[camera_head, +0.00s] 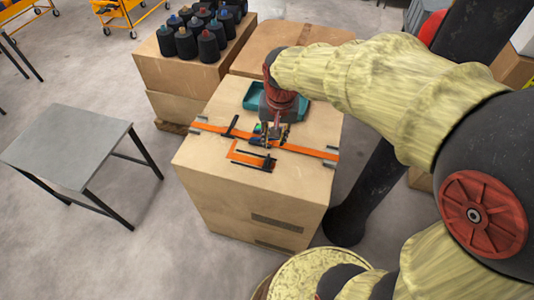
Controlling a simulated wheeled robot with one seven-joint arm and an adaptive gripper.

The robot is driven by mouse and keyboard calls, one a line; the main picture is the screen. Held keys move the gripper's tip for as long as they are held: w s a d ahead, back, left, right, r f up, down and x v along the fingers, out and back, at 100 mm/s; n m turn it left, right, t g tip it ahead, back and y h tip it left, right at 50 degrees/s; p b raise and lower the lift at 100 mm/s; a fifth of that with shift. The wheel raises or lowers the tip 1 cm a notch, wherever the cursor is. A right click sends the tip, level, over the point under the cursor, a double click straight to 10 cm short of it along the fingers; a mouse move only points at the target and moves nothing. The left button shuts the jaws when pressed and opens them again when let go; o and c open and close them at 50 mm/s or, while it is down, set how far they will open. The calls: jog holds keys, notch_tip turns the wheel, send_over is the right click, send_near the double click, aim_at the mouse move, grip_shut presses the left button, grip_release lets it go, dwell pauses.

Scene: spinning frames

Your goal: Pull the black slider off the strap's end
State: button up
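An orange strap (307,151) lies across the top of a cardboard box (224,195), with grey pieces at both ends. A shorter orange piece (247,157) bends in front of it, with thin dark bars along it and a dark piece (269,164) at its right end. A black slider-like piece (231,127) crosses the long strap at the left. I cannot tell which dark piece is the task's slider. My gripper (271,140) points down over the middle of the long strap. Its fingertips are too small to show whether they are open or hold anything, and they partly hide the strap.
A teal tray (250,97) sits behind my gripper on the same box. Several dark spools (208,47) stand on a box at the back left. A grey table (66,142) stands at the left. The box top's front is clear.

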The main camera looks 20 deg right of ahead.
aim_at(267, 158)
jog(key=w+f, duration=0.2)
jog(key=f, duration=0.1)
jog(key=w+f+m+g, duration=0.1)
jog(key=w+f, duration=0.1)
jog(key=f, duration=0.1)
jog(key=w+f+m, duration=0.1)
jog(key=w+f, duration=0.1)
jog(key=f, duration=0.2)
jog(key=shift+g, duration=0.4)
notch_tip(267, 158, down, 8)
jog(key=shift+r+b, duration=0.15)
jog(key=shift+b, duration=0.95)
jog(key=shift+c, duration=0.4)
grip_shut()
